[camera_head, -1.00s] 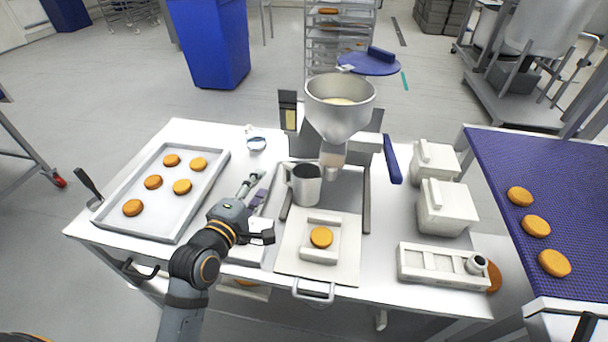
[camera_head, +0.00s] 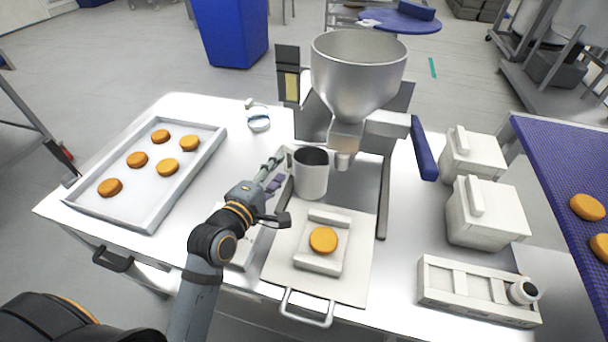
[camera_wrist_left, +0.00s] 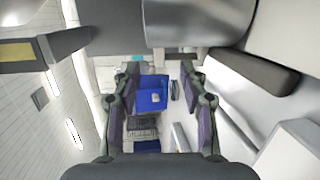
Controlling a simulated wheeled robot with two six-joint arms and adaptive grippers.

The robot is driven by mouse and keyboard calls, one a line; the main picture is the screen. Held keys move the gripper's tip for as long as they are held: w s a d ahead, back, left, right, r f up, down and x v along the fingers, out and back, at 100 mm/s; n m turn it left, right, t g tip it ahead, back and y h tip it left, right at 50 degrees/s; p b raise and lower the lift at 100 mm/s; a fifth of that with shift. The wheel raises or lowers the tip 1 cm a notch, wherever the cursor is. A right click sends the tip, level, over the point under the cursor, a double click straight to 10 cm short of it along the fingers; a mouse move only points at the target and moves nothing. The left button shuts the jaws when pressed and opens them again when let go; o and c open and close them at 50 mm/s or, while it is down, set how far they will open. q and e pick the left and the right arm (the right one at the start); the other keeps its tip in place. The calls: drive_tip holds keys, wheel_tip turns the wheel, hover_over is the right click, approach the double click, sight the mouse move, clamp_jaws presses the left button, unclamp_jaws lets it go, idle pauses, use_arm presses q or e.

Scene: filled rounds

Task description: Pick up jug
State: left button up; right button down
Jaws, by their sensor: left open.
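The jug (camera_head: 311,175) is a grey metal cup with a handle on its left side. It stands upright under the filling machine's nozzle, behind the plate with the round. My left gripper (camera_head: 273,172) is open just left of the jug, with its fingertips close to the handle. I cannot tell whether the handle is between the fingers. In the left wrist view the two fingers (camera_wrist_left: 162,105) are wide apart, with only distant background visible between them. I cannot make out the jug for certain there. My right gripper is not in view.
The filling machine's steel hopper (camera_head: 358,80) stands above and behind the jug. A mould on the white board (camera_head: 345,287) holds an orange round (camera_head: 323,240). A tray (camera_head: 150,220) of rounds lies left. White containers (camera_head: 487,213) stand right. A small glass-like item (camera_head: 258,122) sits behind.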

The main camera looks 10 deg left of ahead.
sight(293, 153)
use_arm(q)
drive_tip(key=x, duration=1)
drive_tip(key=shift+w, duration=0.25)
drive_tip(key=shift+s, duration=0.1)
drive_tip(key=shift+c, duration=0.5)
clamp_jaws()
